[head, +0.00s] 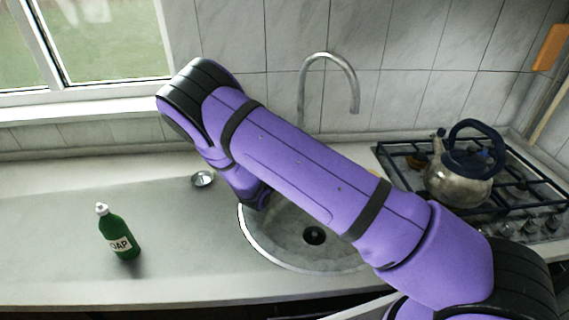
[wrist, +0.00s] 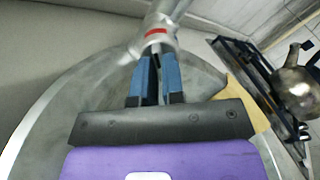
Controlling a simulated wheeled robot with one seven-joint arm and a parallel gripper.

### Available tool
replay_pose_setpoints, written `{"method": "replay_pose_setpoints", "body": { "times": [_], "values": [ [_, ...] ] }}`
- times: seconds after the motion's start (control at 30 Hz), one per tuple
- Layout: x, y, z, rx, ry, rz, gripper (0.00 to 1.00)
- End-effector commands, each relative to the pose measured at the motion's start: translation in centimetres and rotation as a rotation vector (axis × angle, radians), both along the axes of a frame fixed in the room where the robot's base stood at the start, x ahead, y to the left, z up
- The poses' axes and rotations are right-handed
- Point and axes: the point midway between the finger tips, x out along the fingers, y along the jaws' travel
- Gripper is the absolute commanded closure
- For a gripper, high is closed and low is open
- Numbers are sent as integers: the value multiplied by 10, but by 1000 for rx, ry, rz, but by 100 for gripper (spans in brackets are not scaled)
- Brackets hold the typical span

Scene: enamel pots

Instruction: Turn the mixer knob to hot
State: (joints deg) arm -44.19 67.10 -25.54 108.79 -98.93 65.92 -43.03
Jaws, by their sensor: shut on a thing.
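The mixer tap (head: 302,92) rises behind the sink in the head view; its lower part is hidden by my arm. In the wrist view the metal mixer knob (wrist: 158,38) with a red mark is at the top centre. My gripper (wrist: 156,58) has its blue fingers at the knob and is shut on it. The fingertips meet the knob just below the red mark. How far the knob is turned cannot be told. In the head view my gripper is hidden behind my arm.
The round sink (head: 285,248) lies below my arm. A kettle (head: 462,183) sits on the gas hob (head: 400,150) at right. The left counter is mostly clear.

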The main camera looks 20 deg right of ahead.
Motion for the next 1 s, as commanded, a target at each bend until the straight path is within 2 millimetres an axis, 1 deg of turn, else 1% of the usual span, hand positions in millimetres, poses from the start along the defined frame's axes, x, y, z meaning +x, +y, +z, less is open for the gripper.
{"method": "replay_pose_setpoints", "body": {
  "times": [0.17, 0.2, 0.27, 0.3, 0.57, 0.67, 0.77, 1.0],
  "values": [
    [-1, 1, -1, 1, 3, 2, 100],
    [-1, 1, -1, 1, 3, 2, 88],
    [-1, 1, -1, 1, 3, 2, 74],
    [0, 1, -1, 1, 2, 1, 65],
    [0, 1, 0, 0, 0, 1, 65],
    [-3, 4, 0, 1, 1, 2, 65],
    [-10, 11, 0, 1, 1, 2, 65],
    [-41, 43, 0, 1, 2, 4, 65]
  ]
}}
